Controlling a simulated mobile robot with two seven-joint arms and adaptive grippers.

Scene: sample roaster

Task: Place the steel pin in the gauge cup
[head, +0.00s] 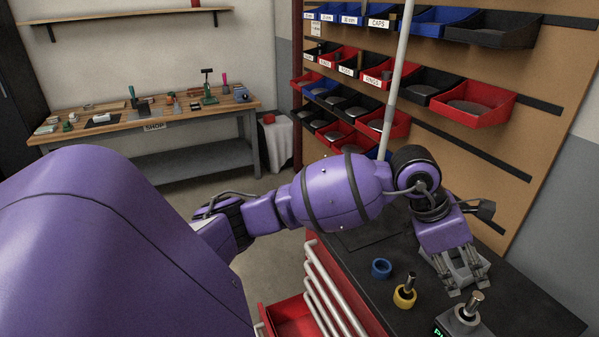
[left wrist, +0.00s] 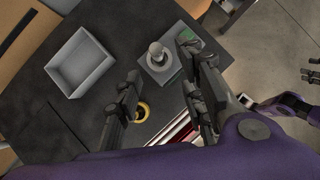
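A grey gauge block (head: 458,322) with a lit green display stands at the front of the dark worktop. A steel-coloured pin (head: 476,299) with a wider head stands upright at its top; the pin (left wrist: 157,51) also shows from above in the left wrist view. A yellow cup (head: 404,299) holds a second, darker pin (head: 411,281). My left gripper (head: 464,283) is just behind the gauge block, pointing down. In the left wrist view its fingers (left wrist: 163,100) are wide apart with nothing between them. My right gripper (left wrist: 311,72) shows small at the right edge there, its fingers unclear.
A blue ring-shaped cup (head: 381,268) stands left of the yellow cup. A grey open tray (left wrist: 80,63) lies beside the gauge block in the left wrist view. A red drawer (head: 290,318) is open below the worktop. Bins hang on the pegboard (head: 545,100) behind.

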